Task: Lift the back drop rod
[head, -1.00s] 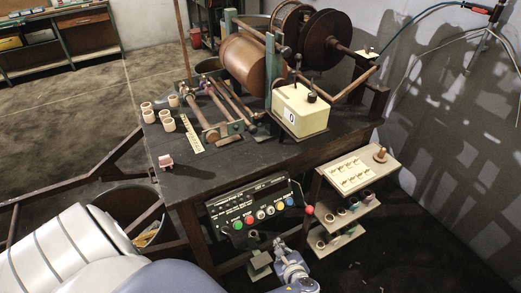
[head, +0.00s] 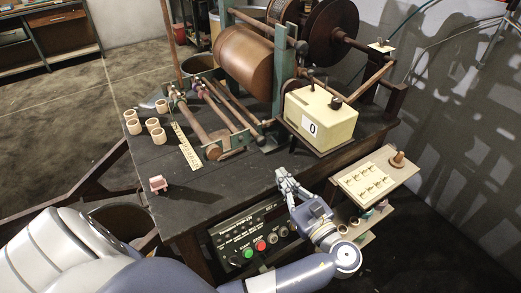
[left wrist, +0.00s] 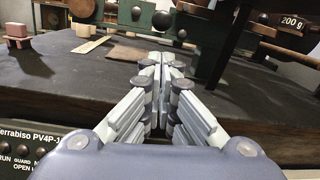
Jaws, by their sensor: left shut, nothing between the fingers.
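My left gripper (head: 281,174) is above the bench's front edge, in front of the cream counter box and well apart from the rods. In the left wrist view my left gripper (left wrist: 166,58) has its fingers together, with nothing between them. My right gripper is in neither view.
The cream counter box (head: 320,118) stands on the bench's right side. Small cups (head: 152,124), a ruler (head: 185,148) and a pink block (head: 158,184) lie at left. A control panel (head: 250,238) and a side shelf (head: 345,185) are in front. The bench's front top is clear.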

